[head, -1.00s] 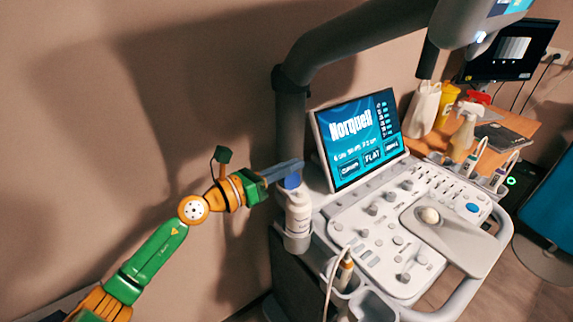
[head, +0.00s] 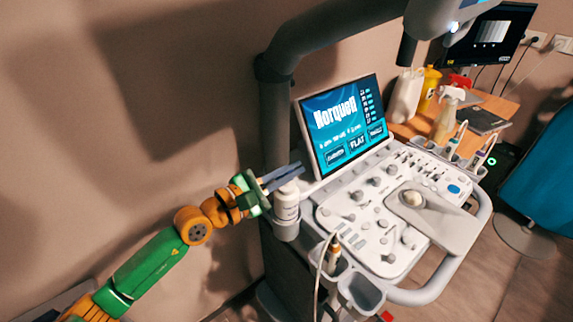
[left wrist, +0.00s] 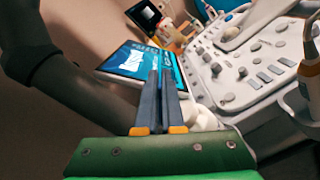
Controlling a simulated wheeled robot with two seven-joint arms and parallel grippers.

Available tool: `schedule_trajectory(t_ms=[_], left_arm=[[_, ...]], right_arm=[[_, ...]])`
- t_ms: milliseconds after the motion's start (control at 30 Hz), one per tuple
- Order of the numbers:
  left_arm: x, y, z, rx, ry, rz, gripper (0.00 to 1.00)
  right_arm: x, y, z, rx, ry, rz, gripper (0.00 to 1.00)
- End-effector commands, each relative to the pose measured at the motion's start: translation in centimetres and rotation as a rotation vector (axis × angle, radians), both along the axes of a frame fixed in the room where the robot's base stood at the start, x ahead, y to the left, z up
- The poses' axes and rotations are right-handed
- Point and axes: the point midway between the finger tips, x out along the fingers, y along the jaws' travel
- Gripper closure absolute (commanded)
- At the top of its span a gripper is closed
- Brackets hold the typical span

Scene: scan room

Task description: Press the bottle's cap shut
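The white bottle (head: 286,208) stands upright in a round holder at the left side of the scanner console. My left gripper (head: 300,169) is at the height of the bottle's top, with its blue-grey fingers reaching across in front of it. The cap is hidden behind the fingers in the head view, so I cannot tell how it sits or whether they touch it. In the left wrist view the two fingers (left wrist: 161,75) lie close together with a narrow gap and nothing visible between them. A white rounded shape, perhaps the bottle, shows right of them. My right gripper is not in view.
The console's lit screen (head: 344,125) stands close behind the fingertips. A thick grey column (head: 274,125) rises behind the bottle. The control panel (head: 400,215) is to the right, and a wooden table (head: 490,105) holds a spray bottle (head: 447,115). Free space lies left.

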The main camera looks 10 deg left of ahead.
Motion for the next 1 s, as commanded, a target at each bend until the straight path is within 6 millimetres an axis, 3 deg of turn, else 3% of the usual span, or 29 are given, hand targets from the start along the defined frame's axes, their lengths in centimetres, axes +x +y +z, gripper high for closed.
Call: schedule_trajectory(t_ms=[600,1000], left_arm=[[-1.1,-1.4,-2.9,0.424,-0.332,0.001,1.00],[-1.3,-1.7,-3.5,0.569,-0.446,0.001,1.00]], right_arm=[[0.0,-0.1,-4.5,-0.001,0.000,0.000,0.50],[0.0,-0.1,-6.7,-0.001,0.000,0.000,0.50]])
